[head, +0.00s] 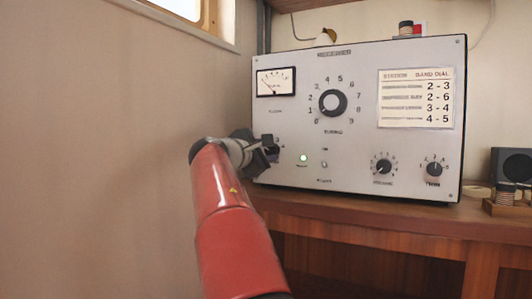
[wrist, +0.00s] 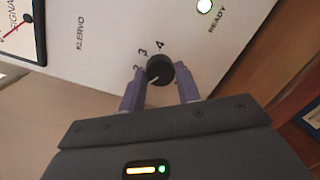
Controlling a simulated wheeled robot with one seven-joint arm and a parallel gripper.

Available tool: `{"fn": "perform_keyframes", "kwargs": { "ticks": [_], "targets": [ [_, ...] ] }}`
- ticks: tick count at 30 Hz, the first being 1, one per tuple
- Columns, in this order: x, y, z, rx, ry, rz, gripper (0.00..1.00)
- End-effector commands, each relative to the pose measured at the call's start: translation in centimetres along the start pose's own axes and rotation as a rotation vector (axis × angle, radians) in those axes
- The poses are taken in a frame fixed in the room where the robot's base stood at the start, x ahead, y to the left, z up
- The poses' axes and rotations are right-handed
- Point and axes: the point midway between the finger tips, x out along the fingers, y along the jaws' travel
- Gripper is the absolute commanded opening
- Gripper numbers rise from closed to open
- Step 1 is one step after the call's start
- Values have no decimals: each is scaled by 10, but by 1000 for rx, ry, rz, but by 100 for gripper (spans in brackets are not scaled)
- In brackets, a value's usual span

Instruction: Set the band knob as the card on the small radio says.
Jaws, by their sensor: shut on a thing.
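The band knob (wrist: 160,68) is a small black round knob on the white receiver panel, with the numbers 2, 3 and 4 showing around it. A pale mark on it faces the lower left; the number it points at is hidden. My gripper (wrist: 161,78) is shut on the knob, one finger on each side. In the head view my gripper (head: 268,152) is at the panel's lower left and mostly covers the knob. A card (head: 415,98) on the receiver (head: 355,160) lists station, band and dial: 2-3, 2-6, 3-4, 4-5. I cannot make out a card on a small radio.
A dark box (head: 512,165) stands at the right. A wall is close on the left.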

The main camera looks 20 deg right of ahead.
Motion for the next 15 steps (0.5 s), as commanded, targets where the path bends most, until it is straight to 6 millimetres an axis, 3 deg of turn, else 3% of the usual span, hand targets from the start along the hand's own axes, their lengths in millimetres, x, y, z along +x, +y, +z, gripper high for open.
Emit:
{"fn": "perform_keyframes", "kwargs": {
  "ticks": [15],
  "targets": [
    [0, -1, 1, 474, 36, -40, 10]
  ]
}}
